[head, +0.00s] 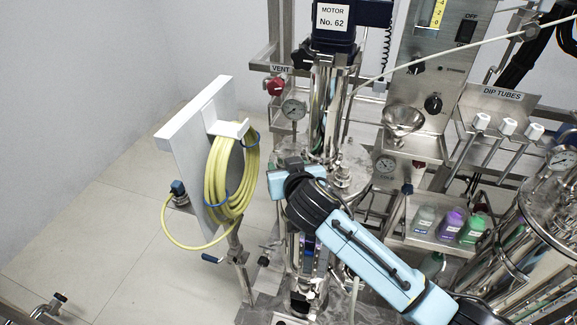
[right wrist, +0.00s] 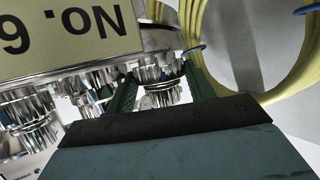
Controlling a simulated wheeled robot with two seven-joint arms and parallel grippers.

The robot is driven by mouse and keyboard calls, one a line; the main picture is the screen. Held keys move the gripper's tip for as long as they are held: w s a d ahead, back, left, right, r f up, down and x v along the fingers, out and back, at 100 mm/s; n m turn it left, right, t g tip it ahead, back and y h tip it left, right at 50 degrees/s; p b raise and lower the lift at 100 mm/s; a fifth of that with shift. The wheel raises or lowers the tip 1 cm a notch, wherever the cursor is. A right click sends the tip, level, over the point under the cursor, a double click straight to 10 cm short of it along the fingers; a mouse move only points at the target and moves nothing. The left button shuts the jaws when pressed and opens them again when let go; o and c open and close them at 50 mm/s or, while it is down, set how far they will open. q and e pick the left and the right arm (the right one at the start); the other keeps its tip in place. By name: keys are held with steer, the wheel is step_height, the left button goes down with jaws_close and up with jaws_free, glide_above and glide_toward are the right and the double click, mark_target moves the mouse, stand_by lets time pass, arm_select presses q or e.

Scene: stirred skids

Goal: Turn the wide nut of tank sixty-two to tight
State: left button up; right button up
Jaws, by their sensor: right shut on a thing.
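Tank sixty-two (head: 352,160) stands at the centre of the head view, under a dark motor (head: 333,38) labelled "MOTOR No. 62". My right arm reaches in from the lower right, and its light-blue gripper (head: 284,170) is at the left side of the tank lid, hiding what it holds. In the right wrist view the two green fingers of the gripper (right wrist: 162,78) are closed around a ridged shiny metal nut (right wrist: 163,88). An upside-down label (right wrist: 70,35) reading "No. 6", cut off by the edge, is beside it. My left gripper is not in view.
A yellow hose coil (head: 222,180) hangs on a white panel (head: 190,135) close to the left of my gripper. Bottles (head: 452,222) and dip tubes (head: 508,127) are at right.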

steer(key=shift+a+f+m+h+b, duration=0.1)
steer(key=shift+m+h+b, duration=0.2)
steer(key=shift+m+h, duration=0.35)
steer(key=shift+a+f+m+h+b, duration=0.1)
steer(key=shift+m+h+b, duration=0.15)
steer(key=shift+m+h, duration=0.4)
steer(key=shift+a+r+m+h+b, duration=0.1)
steer(key=shift+m+h+b, duration=0.3)
steer(key=shift+h, duration=0.3)
steer(key=shift+m+h, duration=0.4)
steer(key=o, duration=0.7)
steer(key=shift+r, duration=0.1)
steer(key=shift+s, duration=0.15)
steer(key=v, duration=1.3)
steer(key=shift+s, duration=0.15)
